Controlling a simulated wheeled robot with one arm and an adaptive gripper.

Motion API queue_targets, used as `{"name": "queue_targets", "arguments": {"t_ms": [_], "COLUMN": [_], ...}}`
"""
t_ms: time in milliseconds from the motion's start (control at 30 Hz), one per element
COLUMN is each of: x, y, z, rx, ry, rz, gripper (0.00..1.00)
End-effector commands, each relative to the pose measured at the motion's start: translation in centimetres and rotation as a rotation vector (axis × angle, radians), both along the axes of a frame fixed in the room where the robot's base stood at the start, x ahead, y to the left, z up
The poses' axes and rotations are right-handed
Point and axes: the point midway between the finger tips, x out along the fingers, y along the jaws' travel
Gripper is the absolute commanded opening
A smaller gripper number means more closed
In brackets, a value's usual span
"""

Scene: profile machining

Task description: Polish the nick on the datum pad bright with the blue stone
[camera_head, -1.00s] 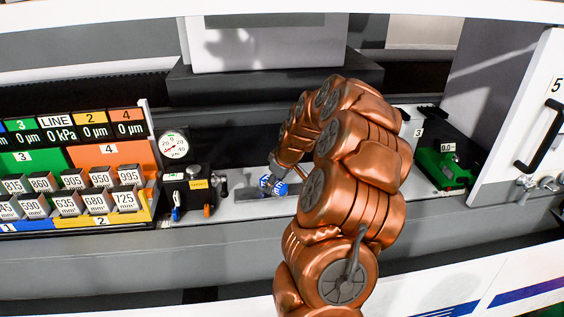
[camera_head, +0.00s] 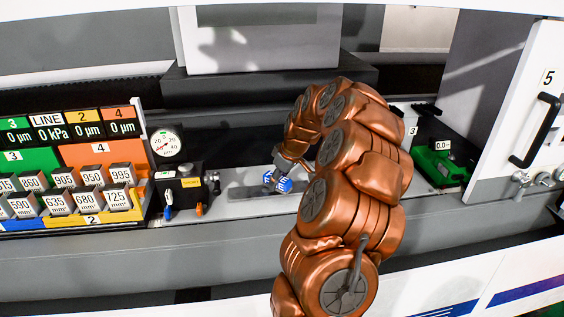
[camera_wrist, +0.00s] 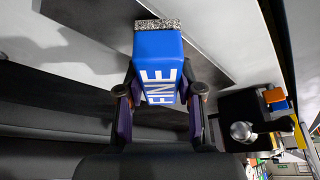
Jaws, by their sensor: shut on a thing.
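The blue stone (camera_wrist: 158,62) is a blue block marked "FINE" with a speckled grey end, pointing to the top of the wrist view. My gripper (camera_wrist: 158,92) is shut on its sides. In the head view the stone (camera_head: 278,182) shows as a small blue and white block at the end of my arm, over the right part of a flat dark grey plate (camera_head: 246,193), which may be the datum pad. In the wrist view the speckled end overlaps the grey surface; I cannot tell whether it touches. No nick can be made out.
A black fixture (camera_head: 183,190) with a dial gauge (camera_head: 165,142) stands left of the plate. Further left is a rack of numbered blocks (camera_head: 88,201). A green instrument (camera_head: 440,164) stands on the right, near a white door with a black handle (camera_head: 536,130).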

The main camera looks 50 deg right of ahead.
Motion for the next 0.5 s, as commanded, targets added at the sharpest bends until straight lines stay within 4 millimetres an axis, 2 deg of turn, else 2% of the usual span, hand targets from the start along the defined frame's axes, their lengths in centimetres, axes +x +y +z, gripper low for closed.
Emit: {"name": "queue_targets", "arguments": {"t_ms": [33, 500], "x": [0.1, -0.1], "y": [-0.3, -0.4], "z": [1.8, 5.7], "rx": [-0.010, -0.006], "ry": [-0.011, -0.009], "rz": [-0.005, -0.008], "gripper": [0.00, 0.00]}}
